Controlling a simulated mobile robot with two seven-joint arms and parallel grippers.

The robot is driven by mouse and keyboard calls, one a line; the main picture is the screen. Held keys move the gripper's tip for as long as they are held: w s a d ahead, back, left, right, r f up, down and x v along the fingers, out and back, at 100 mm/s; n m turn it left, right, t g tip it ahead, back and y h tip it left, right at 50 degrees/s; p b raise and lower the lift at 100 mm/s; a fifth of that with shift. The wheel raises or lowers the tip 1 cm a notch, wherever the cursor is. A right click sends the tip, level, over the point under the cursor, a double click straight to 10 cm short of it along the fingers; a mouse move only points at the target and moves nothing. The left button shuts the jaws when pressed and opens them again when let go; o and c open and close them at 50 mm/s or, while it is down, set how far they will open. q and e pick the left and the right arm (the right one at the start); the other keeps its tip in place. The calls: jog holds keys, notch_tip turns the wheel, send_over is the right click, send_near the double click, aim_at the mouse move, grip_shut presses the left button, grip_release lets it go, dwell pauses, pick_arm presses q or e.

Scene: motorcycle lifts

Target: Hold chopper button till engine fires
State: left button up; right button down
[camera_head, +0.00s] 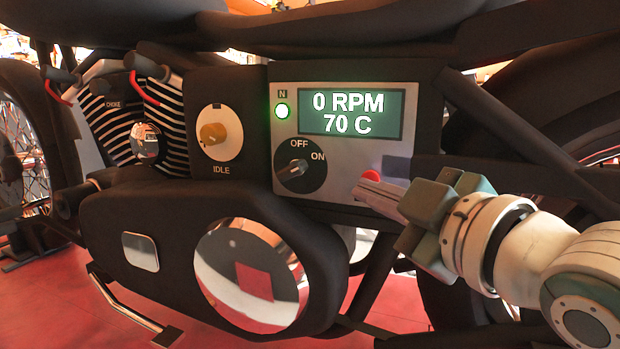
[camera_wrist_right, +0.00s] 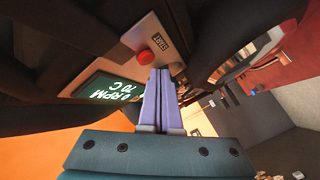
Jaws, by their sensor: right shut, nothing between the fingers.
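The motorcycle's grey control panel (camera_head: 345,155) faces me. Its display (camera_head: 350,112) reads 0 RPM and 70 C. The red button (camera_head: 371,175) sits low on the panel's right side; it also shows in the right wrist view (camera_wrist_right: 146,57), beside a small dark label (camera_wrist_right: 160,44). My right gripper (camera_head: 364,190) is shut and empty. My left gripper is not in view.
A green N lamp (camera_head: 282,111) is lit. An OFF/ON switch (camera_head: 297,169) and an IDLE dial (camera_head: 215,133) sit left of the button. A choke label (camera_head: 113,103) is at the engine fins. A dark frame bar (camera_head: 515,130) slopes down above my right wrist.

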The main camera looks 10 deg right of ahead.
jog(key=shift+w, duration=0.1)
dwell(0.5)
jog(key=shift+w+d, duration=0.25)
jog(key=shift+w, duration=0.05)
jog(key=shift+w+d, duration=0.25)
jog(key=shift+w, duration=0.1)
dwell(0.8)
jog(key=shift+s+a+p, duration=0.5)
jog(key=shift+s+p, duration=0.1)
jog(key=shift+s, duration=0.15)
